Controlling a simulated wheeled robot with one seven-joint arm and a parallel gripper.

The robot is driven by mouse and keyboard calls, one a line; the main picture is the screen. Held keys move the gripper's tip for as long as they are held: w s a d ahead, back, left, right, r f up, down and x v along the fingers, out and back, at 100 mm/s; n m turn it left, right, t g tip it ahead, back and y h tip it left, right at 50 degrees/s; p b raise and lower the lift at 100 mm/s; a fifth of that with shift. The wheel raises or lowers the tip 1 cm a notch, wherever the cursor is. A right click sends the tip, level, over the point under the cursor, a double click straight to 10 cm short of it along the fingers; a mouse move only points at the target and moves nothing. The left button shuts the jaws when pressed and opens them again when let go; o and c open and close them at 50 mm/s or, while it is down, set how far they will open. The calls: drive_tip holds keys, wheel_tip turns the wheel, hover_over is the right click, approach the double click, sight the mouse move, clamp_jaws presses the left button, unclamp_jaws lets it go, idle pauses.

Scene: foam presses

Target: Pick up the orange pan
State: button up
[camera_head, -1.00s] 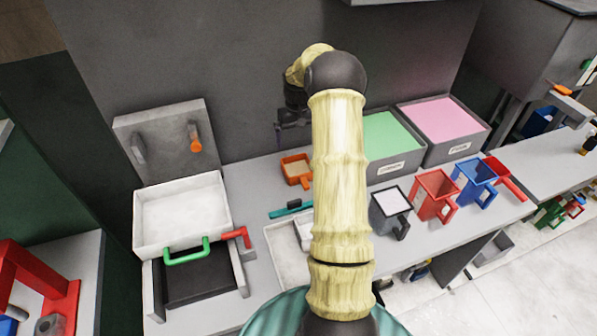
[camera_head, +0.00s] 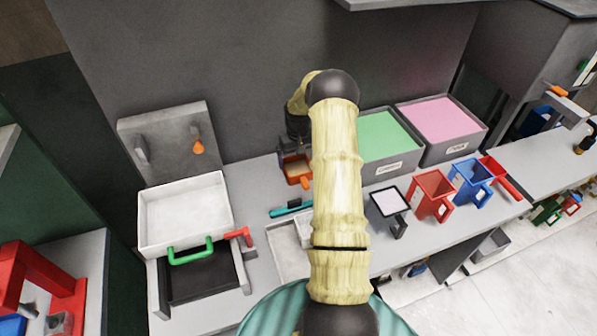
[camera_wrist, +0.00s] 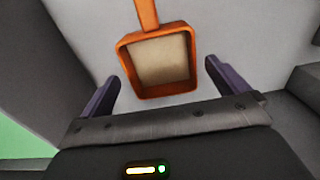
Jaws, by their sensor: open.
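The orange pan (camera_head: 290,173) stands on the grey counter against the back wall, left of the green bin. It is a small square pan with a tan inside, partly covered by my gripper in the head view. In the wrist view the pan (camera_wrist: 158,62) lies ahead of my open gripper (camera_wrist: 160,82), its handle pointing to the top of the picture. The two purple fingers stand to either side of the pan's near part, with visible gaps. The gripper holds nothing.
A white tray with a green handle (camera_head: 187,205) is at the left. A green bin (camera_head: 385,135) and a pink bin (camera_head: 440,120) stand to the right. A teal tool (camera_head: 290,208) lies in front of the pan.

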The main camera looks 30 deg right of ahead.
sight(298, 167)
drive_tip(key=f, duration=0.1)
drive_tip(key=f+p, duration=0.2)
drive_tip(key=shift+s+f, duration=0.15)
drive_tip(key=shift+s, duration=0.1)
drive_tip(key=shift+f, duration=0.6)
drive_tip(key=shift+w+a, duration=0.1)
drive_tip(key=shift+w, duration=0.05)
